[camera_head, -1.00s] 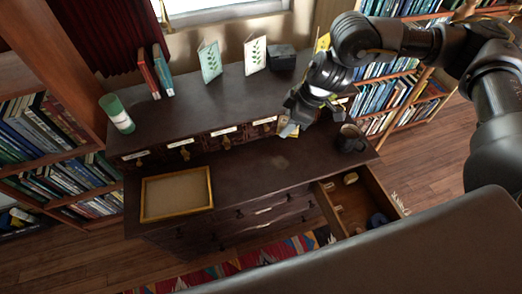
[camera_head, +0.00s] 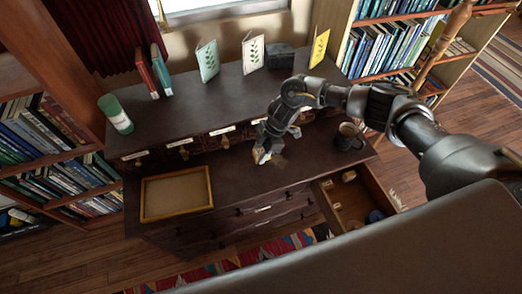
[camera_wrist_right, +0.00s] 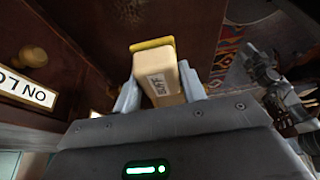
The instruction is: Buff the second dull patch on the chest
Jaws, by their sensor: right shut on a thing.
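The chest (camera_head: 235,172) is dark wood, with one pale dull patch (camera_head: 279,161) visible on its lower top. My right gripper (camera_head: 264,150) is low over that top, just left of the patch. It is shut on a tan buffing block (camera_wrist_right: 164,86) lettered "BUFF" with a yellow pad (camera_wrist_right: 152,44) at its far end. The block (camera_head: 262,157) shows small in the head view; I cannot tell whether its pad touches the wood. A dark jointed part at the right of the wrist view may be my left arm; its jaws are unclear.
A framed tray (camera_head: 177,194) lies left on the lower top, a dark mug (camera_head: 349,137) right. A drawer (camera_head: 357,203) stands open at the front right.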

